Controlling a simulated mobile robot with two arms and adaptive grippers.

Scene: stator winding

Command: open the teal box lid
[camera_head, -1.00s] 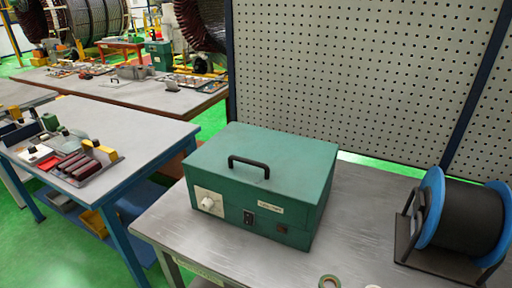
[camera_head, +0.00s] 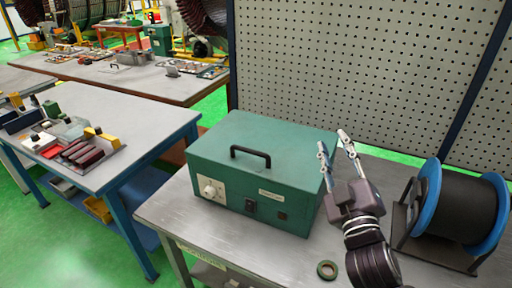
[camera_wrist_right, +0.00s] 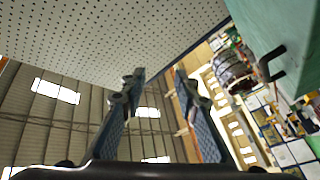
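The teal box (camera_head: 262,172) stands on the grey metal table, its lid closed, with a black handle (camera_head: 250,153) on top and a white knob on the front. My right gripper (camera_head: 334,146) is raised beside the box's right side, its fingers apart and pointing up, with nothing between them. In the right wrist view the open fingers (camera_wrist_right: 155,88) show, with the teal box (camera_wrist_right: 270,30) and its black handle (camera_wrist_right: 269,66) at the right. My left gripper is not in view.
A black spool with blue flanges (camera_head: 458,208) stands at the right of the table. A perforated panel (camera_head: 360,70) rises behind. A second table (camera_head: 110,120) with parts stands at left.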

